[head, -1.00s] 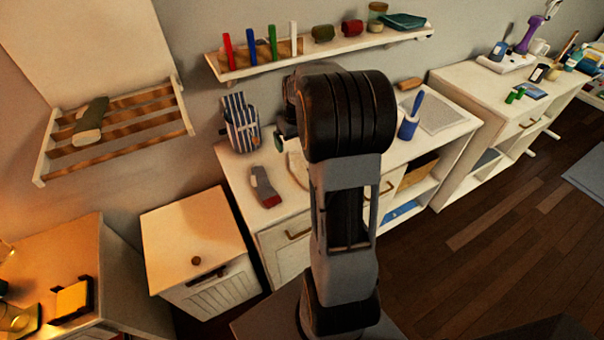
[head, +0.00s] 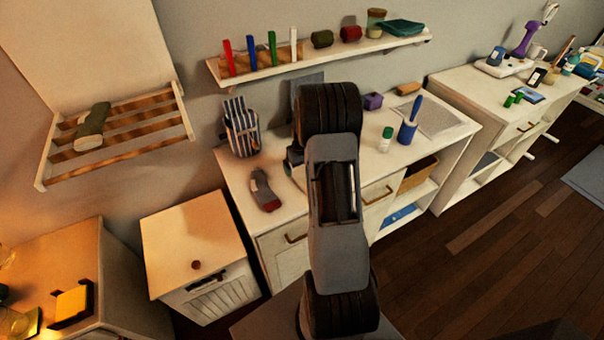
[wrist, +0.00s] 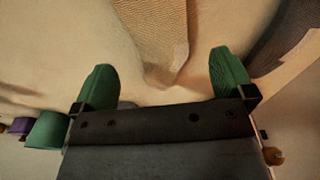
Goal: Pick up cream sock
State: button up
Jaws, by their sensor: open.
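The cream sock (wrist: 150,38) shows in the wrist view as a ribbed, cream-tan piece of fabric, lying on the pale top. Its lower end is between and just beyond my fingertips. My gripper (wrist: 164,80) is open, with one green finger on each side and a gap between them. Nothing is held. In the head view my own arm hides most of the gripper and the sock.
A grey sock with a red end (head: 263,190) lies left of my arm on the cabinet top (head: 345,180). A white bottle with a green cap (head: 385,139) and a blue-handled brush (head: 409,125) stand to the right.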

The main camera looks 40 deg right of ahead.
aim_at(300, 171)
jog(key=shift+w+d+f+p, duration=0.1)
jog(key=shift+w+f+p, duration=0.1)
jog(key=shift+f, duration=0.8)
jog(key=shift+w+f+p, duration=0.15)
jog(key=shift+w+f, duration=0.05)
jog(key=shift+f, duration=0.8)
jog(key=shift+c, duration=0.5)
jog(key=c, duration=0.8)
jog(key=shift+r, duration=0.15)
